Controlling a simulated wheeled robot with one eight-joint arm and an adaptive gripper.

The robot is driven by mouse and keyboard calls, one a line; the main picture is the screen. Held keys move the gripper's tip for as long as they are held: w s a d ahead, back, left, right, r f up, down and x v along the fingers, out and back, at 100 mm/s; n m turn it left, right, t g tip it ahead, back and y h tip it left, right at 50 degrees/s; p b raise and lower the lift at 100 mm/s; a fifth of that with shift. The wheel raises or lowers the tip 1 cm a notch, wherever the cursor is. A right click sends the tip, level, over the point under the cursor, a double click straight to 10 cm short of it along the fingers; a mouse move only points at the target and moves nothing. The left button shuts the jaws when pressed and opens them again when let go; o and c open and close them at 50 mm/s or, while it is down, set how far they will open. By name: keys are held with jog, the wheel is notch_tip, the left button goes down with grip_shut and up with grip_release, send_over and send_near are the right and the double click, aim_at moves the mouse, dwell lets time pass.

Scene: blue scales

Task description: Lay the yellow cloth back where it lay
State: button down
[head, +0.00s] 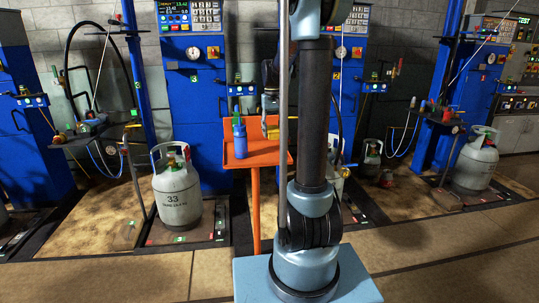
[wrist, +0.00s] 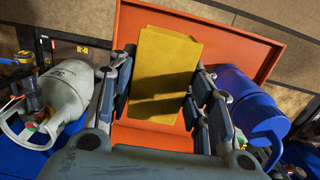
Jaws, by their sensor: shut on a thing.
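The yellow cloth (wrist: 165,55) is a flat, folded rectangle between the fingers of my gripper (wrist: 162,80) in the wrist view. My gripper is shut on it, and a dark shadow crosses its lower part. The orange tray stand (wrist: 255,38) lies behind the cloth in that view. In the head view a yellow patch of the cloth (head: 270,102) shows at the back of the orange tray stand (head: 272,158), partly hidden by my arm. I cannot tell whether the cloth touches the tray.
A blue bottle (head: 239,139) stands on the left part of the tray; it is close beside the right finger in the wrist view (wrist: 248,105). A grey gas cylinder (head: 177,190) stands on a scale to the left. Blue machine cabinets (head: 190,75) rise behind.

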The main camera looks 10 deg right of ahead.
jog(key=shift+w+f, duration=0.2)
send_over(272, 157)
jog(key=f, duration=0.4)
jog(key=shift+w+d+f, duration=0.15)
jog(key=shift+w+f, duration=0.2)
jog(key=shift+s+f, duration=0.1)
jog(key=shift+f, duration=2.35)
jog(key=c, duration=0.8)
grip_release()
